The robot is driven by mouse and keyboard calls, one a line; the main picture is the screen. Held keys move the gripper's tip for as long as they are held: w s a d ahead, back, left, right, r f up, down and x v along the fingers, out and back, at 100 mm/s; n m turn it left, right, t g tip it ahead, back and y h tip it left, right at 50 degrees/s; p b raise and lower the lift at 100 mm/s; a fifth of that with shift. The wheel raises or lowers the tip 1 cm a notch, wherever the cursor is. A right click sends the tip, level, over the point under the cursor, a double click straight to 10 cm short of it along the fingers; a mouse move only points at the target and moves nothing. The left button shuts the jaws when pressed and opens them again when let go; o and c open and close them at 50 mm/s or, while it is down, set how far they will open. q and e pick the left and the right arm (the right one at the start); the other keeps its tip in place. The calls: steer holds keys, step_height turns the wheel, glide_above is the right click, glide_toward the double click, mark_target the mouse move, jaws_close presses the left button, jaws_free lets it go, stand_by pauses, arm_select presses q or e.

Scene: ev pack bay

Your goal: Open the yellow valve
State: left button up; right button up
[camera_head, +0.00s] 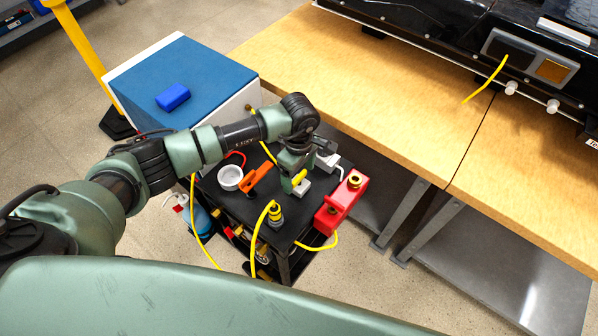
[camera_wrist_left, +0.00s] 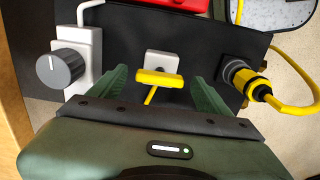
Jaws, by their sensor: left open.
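The yellow valve has a yellow bar handle (camera_wrist_left: 160,78) above a small pale grey block (camera_wrist_left: 163,58) on a black cart top (camera_head: 228,200). In the head view, part of the yellow handle (camera_head: 299,178) shows below my left gripper (camera_head: 294,172). In the left wrist view, my left gripper (camera_wrist_left: 159,84) is open, with one green finger on each side of the handle. A gap shows between the handle and each finger. The wrist view does not clearly show the height of the fingertips relative to the handle. My right gripper is not in view.
On the cart are an orange handle (camera_head: 257,177), a white cup (camera_head: 230,177), a yellow-black cable connector (camera_head: 276,214), a red block (camera_head: 341,201) and a grey knob (camera_wrist_left: 60,68). A blue-topped box (camera_head: 186,72) and a wooden bench (camera_head: 400,100) stand nearby.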

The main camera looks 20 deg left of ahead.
arm_select(q)
steer(key=shift+f, duration=0.1)
steer(key=c, duration=1.4)
steer(key=shift+o, duration=0.2)
